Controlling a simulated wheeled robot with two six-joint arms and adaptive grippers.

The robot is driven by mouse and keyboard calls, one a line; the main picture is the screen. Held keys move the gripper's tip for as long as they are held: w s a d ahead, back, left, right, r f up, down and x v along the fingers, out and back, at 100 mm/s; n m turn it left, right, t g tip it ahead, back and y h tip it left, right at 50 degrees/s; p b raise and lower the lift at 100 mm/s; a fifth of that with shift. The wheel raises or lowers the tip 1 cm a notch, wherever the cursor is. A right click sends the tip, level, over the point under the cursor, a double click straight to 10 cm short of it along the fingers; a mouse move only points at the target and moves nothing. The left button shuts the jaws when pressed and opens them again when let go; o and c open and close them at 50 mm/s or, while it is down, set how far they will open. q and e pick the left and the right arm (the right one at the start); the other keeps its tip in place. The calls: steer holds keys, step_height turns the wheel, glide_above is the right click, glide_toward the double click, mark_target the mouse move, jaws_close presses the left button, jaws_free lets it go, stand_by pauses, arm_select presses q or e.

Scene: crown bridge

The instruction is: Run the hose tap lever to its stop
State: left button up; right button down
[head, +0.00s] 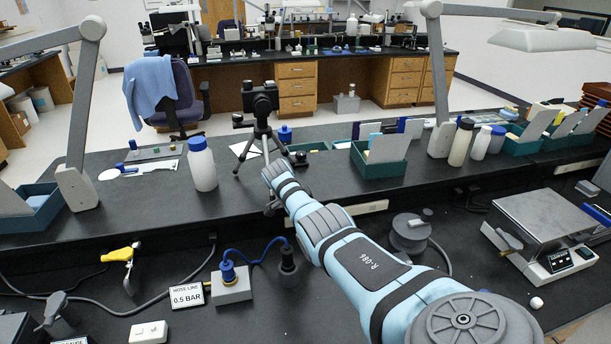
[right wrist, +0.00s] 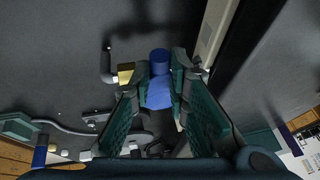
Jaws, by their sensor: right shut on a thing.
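In the right wrist view, the green-padded fingers of my right gripper (right wrist: 160,78) are closed around a blue lever (right wrist: 160,95), with pads on both sides of it. A brass fitting (right wrist: 126,72) sits just left of the fingertips, next to a grey bent pipe (right wrist: 107,66). In the head view my right arm reaches up from the lower right to the bench's raised ledge, and it hides the blue lever and the tap there. I cannot tell how far the lever is turned. My left gripper is in neither view.
A tripod (head: 262,130) stands just behind my right arm's far end. A white bottle (head: 201,165) is left of it. A "HOSE LINE 0.5 BAR" sign (head: 187,296), a grey box (head: 232,289) with a blue hose, and a yellow-handled fixture (head: 120,255) are lower left.

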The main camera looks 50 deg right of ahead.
steer(key=c, duration=1.6)
jaws_free()
steer(key=shift+o, duration=0.2)
steer(key=v, duration=1.2)
steer(key=shift+d, duration=0.1)
